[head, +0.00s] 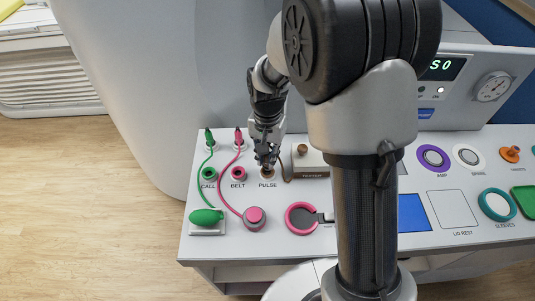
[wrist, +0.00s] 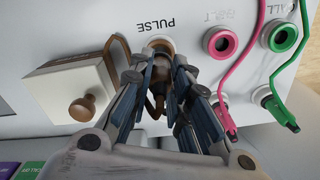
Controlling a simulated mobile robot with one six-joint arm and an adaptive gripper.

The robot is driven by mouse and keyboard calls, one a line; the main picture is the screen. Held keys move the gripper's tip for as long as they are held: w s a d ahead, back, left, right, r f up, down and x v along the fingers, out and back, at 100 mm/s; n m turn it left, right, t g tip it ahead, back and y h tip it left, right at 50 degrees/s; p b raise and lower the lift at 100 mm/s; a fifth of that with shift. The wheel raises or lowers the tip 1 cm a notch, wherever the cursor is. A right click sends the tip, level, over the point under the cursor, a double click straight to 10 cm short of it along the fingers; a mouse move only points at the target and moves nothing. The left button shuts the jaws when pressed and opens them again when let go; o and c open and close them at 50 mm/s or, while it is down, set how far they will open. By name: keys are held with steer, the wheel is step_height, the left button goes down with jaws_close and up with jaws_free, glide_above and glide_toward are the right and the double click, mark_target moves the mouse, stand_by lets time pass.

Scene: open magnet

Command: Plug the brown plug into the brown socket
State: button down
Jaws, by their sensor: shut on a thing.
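The brown socket (head: 267,175) is in the panel above the PULSE label, and its brown ring also shows in the wrist view (wrist: 157,43). My gripper (head: 267,160) is directly over it, fingers pointing at the panel. In the wrist view my gripper (wrist: 160,70) is shut on the brown plug (wrist: 155,104), which is mostly hidden between the fingers. The plug's tip is hidden, so I cannot tell whether it is inside the socket or just above it. A brown cable (head: 284,175) runs beside the gripper to the tester box (head: 313,160).
The tester box has a brown knob (wrist: 82,108) and stands close to the gripper. On the other side are the pink BELT socket (head: 238,174) and green CALL socket (head: 209,174), with pink and green plugs (head: 209,135) and cables. A pink-ringed disc (head: 301,218) lies in front.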

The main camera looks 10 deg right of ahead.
steer(key=shift+f+b, duration=0.85)
steer(key=shift+f, duration=0.55)
steer(key=c, duration=1.4)
jaws_free()
steer(key=shift+r, duration=0.1)
step_height(320, 180, up, 12)
steer(key=shift+f, duration=0.1)
